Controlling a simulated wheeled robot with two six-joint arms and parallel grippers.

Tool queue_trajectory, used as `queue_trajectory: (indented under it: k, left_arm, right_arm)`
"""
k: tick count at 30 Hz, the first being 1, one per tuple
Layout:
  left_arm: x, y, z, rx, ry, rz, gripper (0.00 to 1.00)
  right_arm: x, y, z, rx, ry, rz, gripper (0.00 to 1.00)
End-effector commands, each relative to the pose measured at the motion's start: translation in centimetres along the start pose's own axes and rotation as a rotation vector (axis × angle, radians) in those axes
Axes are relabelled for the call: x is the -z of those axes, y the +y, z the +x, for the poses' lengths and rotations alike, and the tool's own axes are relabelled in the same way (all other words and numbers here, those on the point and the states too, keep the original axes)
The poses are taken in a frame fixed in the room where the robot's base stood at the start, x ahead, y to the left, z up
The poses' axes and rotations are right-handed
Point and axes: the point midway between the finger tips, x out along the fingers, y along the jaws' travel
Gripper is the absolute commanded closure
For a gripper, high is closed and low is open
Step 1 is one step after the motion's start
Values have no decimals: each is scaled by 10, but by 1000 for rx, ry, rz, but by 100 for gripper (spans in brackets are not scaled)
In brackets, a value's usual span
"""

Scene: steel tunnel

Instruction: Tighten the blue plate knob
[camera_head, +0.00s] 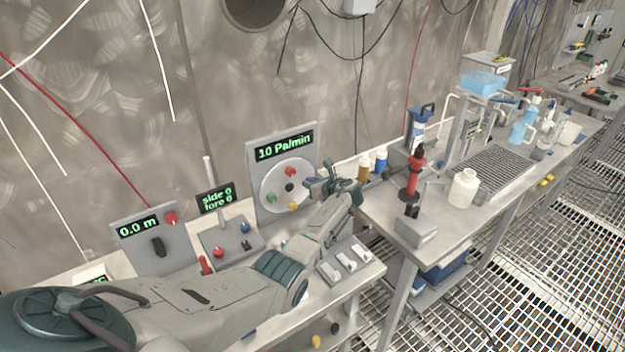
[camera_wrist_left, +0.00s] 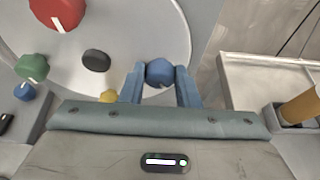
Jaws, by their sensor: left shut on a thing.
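The blue plate knob (camera_wrist_left: 159,72) sits near the right edge of the round white plate (camera_wrist_left: 140,25), between the two fingers of my left gripper (camera_wrist_left: 160,88) in the left wrist view. My left gripper is shut on it. In the head view the left gripper (camera_head: 332,184) covers the right side of the round plate (camera_head: 278,186), and the blue knob is hidden there. The panel (camera_head: 256,152) above the plate reads "10 Pa/min". My right gripper is not in view.
The plate also carries a red knob (camera_wrist_left: 58,12), a green knob (camera_wrist_left: 32,67), a yellow knob (camera_wrist_left: 108,96) and a black centre knob (camera_wrist_left: 96,60). Panels reading "0.0 m" (camera_head: 138,226) and "side 0 fore 0" (camera_head: 215,199) stand left. A switch box (camera_head: 345,262) lies below my arm.

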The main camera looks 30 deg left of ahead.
Motion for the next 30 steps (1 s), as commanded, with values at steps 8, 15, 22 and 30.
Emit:
queue_trajectory:
  k: [8,15,22,30]
  left_arm:
    - [2,-3,1,-97,0,232,94]
    - [3,-4,1,-162,1,391,94]
    - [3,-4,1,-201,1,485,94]
    - [2,-4,1,-218,0,526,94]
  right_arm:
    - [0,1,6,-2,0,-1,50]
    - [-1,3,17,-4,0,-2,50]
    - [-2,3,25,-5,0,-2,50]
    - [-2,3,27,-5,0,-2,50]
